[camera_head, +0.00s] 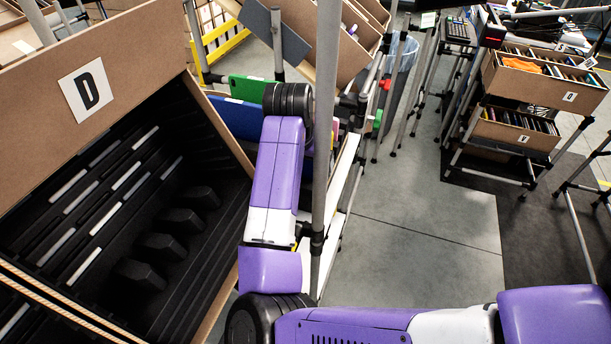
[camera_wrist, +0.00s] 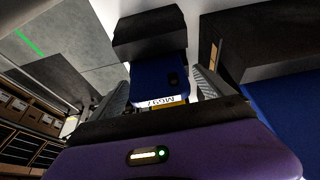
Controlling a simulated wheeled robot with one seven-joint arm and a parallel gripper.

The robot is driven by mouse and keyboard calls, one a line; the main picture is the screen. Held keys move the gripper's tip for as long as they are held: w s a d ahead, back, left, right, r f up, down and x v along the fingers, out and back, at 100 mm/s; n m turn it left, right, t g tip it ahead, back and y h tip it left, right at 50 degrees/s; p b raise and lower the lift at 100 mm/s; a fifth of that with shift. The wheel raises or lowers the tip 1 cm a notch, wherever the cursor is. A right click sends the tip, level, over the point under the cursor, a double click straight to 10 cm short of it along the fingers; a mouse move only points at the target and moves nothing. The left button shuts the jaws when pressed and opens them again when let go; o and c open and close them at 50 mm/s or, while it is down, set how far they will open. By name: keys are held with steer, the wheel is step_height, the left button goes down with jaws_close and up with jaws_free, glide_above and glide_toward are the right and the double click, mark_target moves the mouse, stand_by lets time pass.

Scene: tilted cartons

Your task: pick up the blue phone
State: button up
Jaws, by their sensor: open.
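In the wrist view a dark blue phone (camera_wrist: 158,80) with a small round camera mark and a white label at its lower edge stands between my fingers. A black block covers its upper end. My gripper (camera_wrist: 162,88) is open, with one ridged grey finger on each side of the phone. I see no clear finger contact. In the head view my purple arm hides the gripper and the phone. A blue panel (camera_head: 236,117) shows behind the arm; I cannot tell if it is the phone.
A tilted carton marked D (camera_head: 85,90) with black slotted inserts fills the left. A green panel (camera_head: 249,88) is near my arm. A grey upright pole (camera_head: 326,110) stands close beside it. Another blue surface (camera_wrist: 285,90) is at the wrist view's right. Grey floor (camera_head: 430,220) is clear.

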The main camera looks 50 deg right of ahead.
steer(key=c, duration=1.6)
